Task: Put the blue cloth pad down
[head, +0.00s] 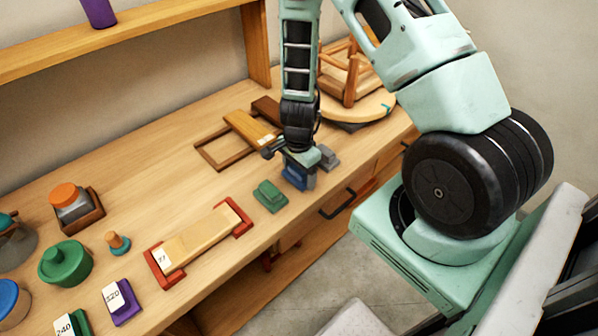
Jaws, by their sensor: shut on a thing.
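My gripper (293,160) points down over the front right part of the wooden bench. It is shut on the blue cloth pad (296,178). The pad is upright between the fingers, close to the bench top near its front edge. I cannot tell whether its lower edge touches the wood. The fingers hide the pad's upper part.
A green pad (270,196) lies just left of the blue one, and a grey block (328,157) just right. A board in red end holders (200,243) lies further left. A wooden frame (222,151) lies behind. A small stool (349,80) stands on a round turntable (372,106).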

